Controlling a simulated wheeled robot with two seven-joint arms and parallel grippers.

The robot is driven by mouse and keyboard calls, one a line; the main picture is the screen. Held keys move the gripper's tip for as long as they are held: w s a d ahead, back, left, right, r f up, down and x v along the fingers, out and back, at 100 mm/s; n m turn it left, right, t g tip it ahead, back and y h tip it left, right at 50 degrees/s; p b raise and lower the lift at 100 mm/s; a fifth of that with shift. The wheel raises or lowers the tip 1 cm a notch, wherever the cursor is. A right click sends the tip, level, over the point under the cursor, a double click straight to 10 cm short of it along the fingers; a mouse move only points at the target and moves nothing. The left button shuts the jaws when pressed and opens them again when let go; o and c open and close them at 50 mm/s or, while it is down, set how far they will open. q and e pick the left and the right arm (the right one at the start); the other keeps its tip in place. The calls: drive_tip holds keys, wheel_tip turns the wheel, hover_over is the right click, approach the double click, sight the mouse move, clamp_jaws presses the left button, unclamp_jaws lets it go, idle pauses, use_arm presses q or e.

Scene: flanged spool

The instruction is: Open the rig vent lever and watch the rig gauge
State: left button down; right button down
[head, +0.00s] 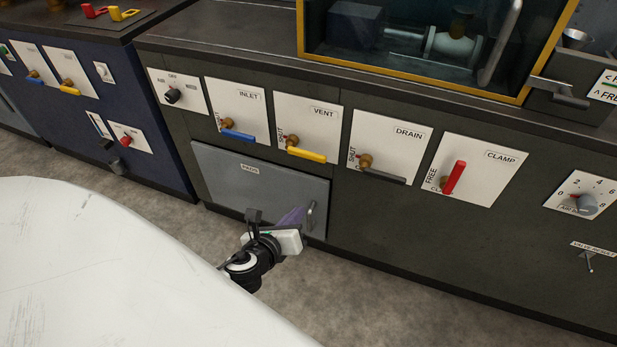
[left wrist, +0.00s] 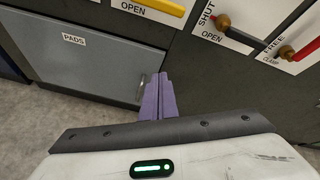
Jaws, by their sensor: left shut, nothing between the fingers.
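The vent lever (head: 306,155) is a yellow handle on a brass pivot, on a white plate marked VENT. It points right, roughly along the plate's lower edge. In the left wrist view the yellow handle (left wrist: 162,6) shows at the top edge, with the word OPEN just under it. My left gripper (head: 292,216) is in front of the grey PADS door, below the vent plate and apart from the lever. Its purple fingers (left wrist: 158,97) are closed together and empty. I cannot make out a rig gauge in either view. My right gripper is not in view.
Neighbouring controls are the blue inlet lever (head: 238,136), the dark drain lever (head: 382,175) and the red clamp lever (head: 455,177). The PADS door (head: 235,185) has a protruding handle. A numbered knob (head: 586,203) is at right. A yellow-framed window (head: 410,80) stands above.

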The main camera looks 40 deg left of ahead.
use_arm(q)
drive_tip(key=w+a+m, duration=0.1)
drive_tip(key=w+r+m+t, duration=0.1)
drive_tip(key=m, duration=0.1)
drive_tip(key=w+a+r+m+y, duration=0.1)
drive_tip(key=m, duration=0.1)
drive_tip(key=shift+a, duration=0.3)
drive_tip(key=shift+w, duration=0.1)
drive_tip(key=b+x, duration=0.3)
drive_tip(key=x, duration=0.7)
wheel_tip(320, 180, up, 4)
drive_tip(key=shift+d+r+p, duration=0.1)
drive_tip(key=shift+r+p, duration=0.1)
drive_tip(key=shift+p, duration=0.55)
